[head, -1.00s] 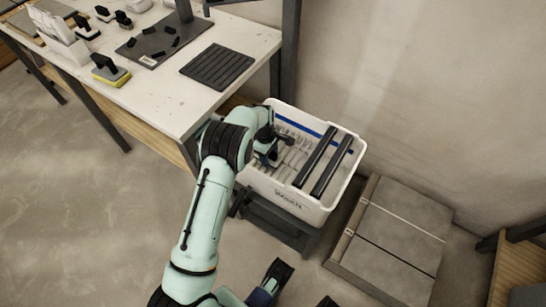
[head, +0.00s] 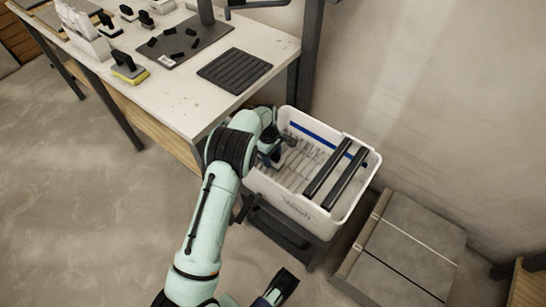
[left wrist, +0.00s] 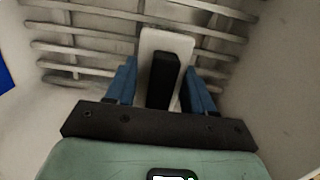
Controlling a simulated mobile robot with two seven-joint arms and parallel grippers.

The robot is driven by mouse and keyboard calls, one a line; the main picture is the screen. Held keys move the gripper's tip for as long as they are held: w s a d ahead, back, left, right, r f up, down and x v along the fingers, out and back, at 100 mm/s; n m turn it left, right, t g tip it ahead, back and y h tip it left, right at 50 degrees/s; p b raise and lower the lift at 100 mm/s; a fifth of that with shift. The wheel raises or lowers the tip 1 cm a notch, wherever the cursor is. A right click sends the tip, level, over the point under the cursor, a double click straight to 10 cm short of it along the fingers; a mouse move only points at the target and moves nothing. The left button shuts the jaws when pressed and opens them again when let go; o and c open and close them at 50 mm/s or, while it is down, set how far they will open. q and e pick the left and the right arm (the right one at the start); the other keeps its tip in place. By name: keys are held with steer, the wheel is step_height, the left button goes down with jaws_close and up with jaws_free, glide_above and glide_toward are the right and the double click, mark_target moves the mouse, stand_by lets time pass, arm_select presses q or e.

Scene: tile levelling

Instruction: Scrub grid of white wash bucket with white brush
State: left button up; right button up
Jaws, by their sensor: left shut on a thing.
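The white wash bucket (head: 292,207) stands on a dark stand beside the table. Its grid of pale parallel bars (head: 299,163) lies inside, and the bars also show in the left wrist view (left wrist: 82,34). My left gripper (head: 272,157) is inside the bucket at its left side. It is shut on the black handle of the white brush (left wrist: 152,42). In the left wrist view the brush's white block lies over the bars between my blue fingers. I cannot tell whether its underside touches them.
Two dark rollers (head: 336,172) span the bucket's right part. A table (head: 173,104) with a ribbed black mat (head: 234,70), a yellow-edged sponge float (head: 129,68) and other tools stands to the left. Grey tiles (head: 411,245) lie on the floor at right, near the wall.

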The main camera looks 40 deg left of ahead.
arm_select(q)
steer(key=shift+r+p, duration=2.35)
steer(key=shift+r, duration=1.7)
